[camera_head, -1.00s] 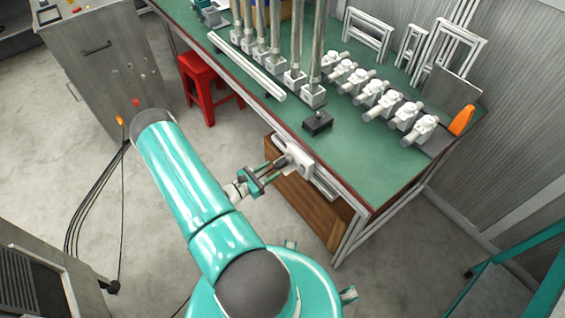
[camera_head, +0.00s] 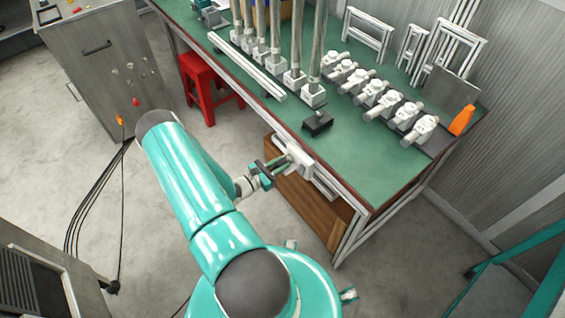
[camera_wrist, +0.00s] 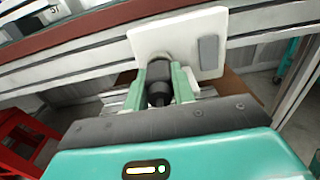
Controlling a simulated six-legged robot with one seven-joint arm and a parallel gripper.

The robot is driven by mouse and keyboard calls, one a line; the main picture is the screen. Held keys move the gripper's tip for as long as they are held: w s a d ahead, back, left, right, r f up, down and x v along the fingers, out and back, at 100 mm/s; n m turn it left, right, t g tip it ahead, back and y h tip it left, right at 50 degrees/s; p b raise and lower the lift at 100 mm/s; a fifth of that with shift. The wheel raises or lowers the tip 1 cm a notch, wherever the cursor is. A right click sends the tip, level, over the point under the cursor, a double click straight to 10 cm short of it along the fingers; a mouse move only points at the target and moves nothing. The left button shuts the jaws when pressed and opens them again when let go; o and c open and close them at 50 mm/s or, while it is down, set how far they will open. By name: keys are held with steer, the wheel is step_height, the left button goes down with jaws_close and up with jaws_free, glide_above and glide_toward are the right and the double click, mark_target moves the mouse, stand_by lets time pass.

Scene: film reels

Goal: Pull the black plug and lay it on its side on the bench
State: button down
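The black plug (camera_wrist: 158,82) sits in a white plate (camera_wrist: 205,38) on the front side of the bench, below the green top. The plate also shows in the head view (camera_head: 299,158). My gripper (camera_wrist: 160,88) is at the plug, with one teal finger on each side of it. The fingers stand apart and look open; I cannot tell whether they touch the plug's sides. In the head view my gripper (camera_head: 265,172) is close in front of the plate, and the plug is mostly hidden by the fingers.
The green bench top (camera_head: 375,165) has a clear area at its near right. A small black block (camera_head: 317,123) stands near the front edge, with white fittings (camera_head: 378,97) behind. A red stool (camera_head: 205,90) stands left; a wooden box (camera_head: 310,207) is below.

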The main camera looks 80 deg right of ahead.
mark_target(277, 166)
steer(key=shift+v, duration=3)
steer(key=shift+w+a, duration=0.1)
steer(key=shift+w, duration=0.05)
steer(key=shift+v, duration=0.85)
